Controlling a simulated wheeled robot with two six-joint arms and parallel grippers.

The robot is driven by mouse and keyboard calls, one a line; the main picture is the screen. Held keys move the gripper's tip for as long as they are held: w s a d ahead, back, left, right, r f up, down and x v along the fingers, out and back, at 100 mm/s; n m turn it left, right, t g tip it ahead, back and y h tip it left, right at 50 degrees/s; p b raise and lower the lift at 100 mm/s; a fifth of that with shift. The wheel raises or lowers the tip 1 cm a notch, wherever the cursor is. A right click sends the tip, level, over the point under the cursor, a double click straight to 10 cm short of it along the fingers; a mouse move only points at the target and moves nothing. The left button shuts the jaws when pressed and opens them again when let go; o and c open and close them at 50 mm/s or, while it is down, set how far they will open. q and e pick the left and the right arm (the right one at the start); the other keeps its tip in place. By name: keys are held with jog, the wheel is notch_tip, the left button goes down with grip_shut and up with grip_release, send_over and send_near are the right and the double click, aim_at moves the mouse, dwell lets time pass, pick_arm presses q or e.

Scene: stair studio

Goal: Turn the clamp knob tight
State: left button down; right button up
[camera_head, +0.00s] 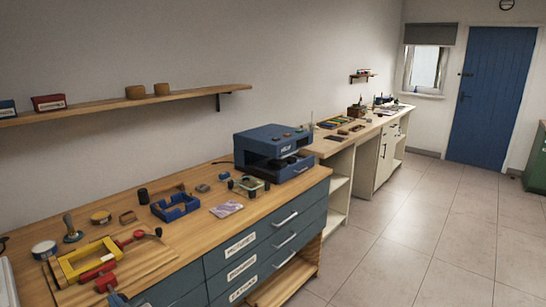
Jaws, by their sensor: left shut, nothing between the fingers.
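A yellow clamp frame (72,266) with red parts lies on a wooden board (150,262) at the near left end of the workbench. A red knob (139,235) with a dark rod shows at its right end. A red block (106,282) is at its near side. What looks like the tip of my left gripper (117,298) shows at the bottom edge, below the clamp and apart from the knob. It is shut and empty, and most of it is cut off. My right gripper is out of view.
A blue machine (272,150) stands at the bench's far end. A shelf (110,105) runs above. The tiled floor (430,230) at right is clear.

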pick_arm(q)
jog(key=shift+f, duration=0.25)
dwell(0.7)
jog(key=shift+w+d, duration=0.2)
jog(key=shift+w+d+b, duration=0.75)
jog(key=shift+w+b, duration=0.05)
dwell(0.4)
jog(key=shift+w, duration=0.1)
jog(key=v, duration=0.6)
jog(key=shift+r, duration=0.45)
